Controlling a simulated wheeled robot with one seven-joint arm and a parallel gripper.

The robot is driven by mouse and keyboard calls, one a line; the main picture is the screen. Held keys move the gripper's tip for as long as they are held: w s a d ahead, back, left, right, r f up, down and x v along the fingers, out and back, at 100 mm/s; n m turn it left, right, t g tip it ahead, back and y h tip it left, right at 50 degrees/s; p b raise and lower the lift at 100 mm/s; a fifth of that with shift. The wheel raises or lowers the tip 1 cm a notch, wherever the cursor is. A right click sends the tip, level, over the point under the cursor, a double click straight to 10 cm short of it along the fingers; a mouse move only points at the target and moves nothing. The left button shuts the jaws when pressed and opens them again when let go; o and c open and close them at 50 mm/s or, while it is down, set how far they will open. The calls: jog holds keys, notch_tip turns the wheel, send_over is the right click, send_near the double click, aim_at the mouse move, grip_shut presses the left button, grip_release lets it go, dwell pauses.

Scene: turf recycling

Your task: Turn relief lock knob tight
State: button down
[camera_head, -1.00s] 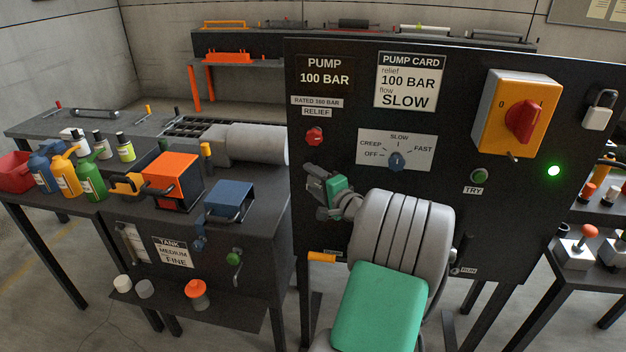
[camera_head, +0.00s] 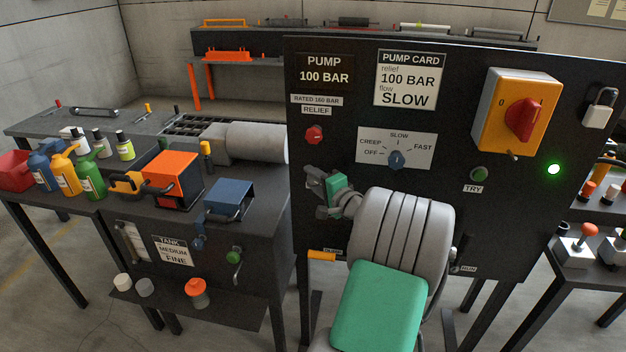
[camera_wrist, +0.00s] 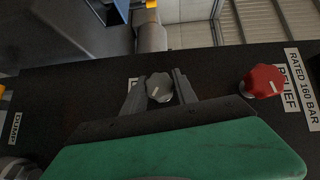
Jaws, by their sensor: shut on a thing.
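A grey knob with a pale pointer line (camera_wrist: 159,88) sits on the dark pump panel (camera_head: 440,190) in the wrist view. It lies between the two fingers of my gripper (camera_wrist: 160,92), which is shut on it. In the head view my gripper (camera_head: 316,180) is at the panel's left part, below the red relief knob (camera_head: 314,134), and hides the grey knob. The red relief knob, also in the wrist view (camera_wrist: 262,80), is apart from my fingers. A pale label beside the grey knob is mostly covered by a finger.
The flow selector (camera_head: 397,160) points up near SLOW. A green try button (camera_head: 479,174), a lit green lamp (camera_head: 554,169) and an orange switch box (camera_head: 496,124) are farther right. An orange handle (camera_head: 321,256) is below my gripper. A tank bench (camera_head: 265,235) stands left of the panel.

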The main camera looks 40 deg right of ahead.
jog(key=shift+r+n+g+p, duration=0.15)
jog(key=shift+n+g+p, duration=0.65)
jog(key=n+g+p, duration=0.1)
jog(key=n+g, duration=0.1)
jog(key=g, duration=0.1)
jog(key=shift+a+h, duration=0.1)
jog(key=shift+h, duration=0.3)
jog(key=n+g, duration=0.1)
jog(key=n+g+h+b, duration=0.1)
jog(key=g, duration=0.1)
jog(key=shift+f+h, duration=0.3)
jog(key=shift+f, duration=0.1)
jog(key=n+g+h, duration=0.2)
jog(key=g, duration=0.1)
jog(key=shift+b, duration=0.4)
jog(key=n+g+h+p, duration=0.1)
jog(key=n+g+h, duration=0.1)
jog(key=shift+g, duration=0.4)
jog(key=shift+s+n+g+h+p, duration=0.2)
jog(key=shift+n+g+h+p, duration=0.6)
jog(key=shift+g+h+p, duration=0.5)
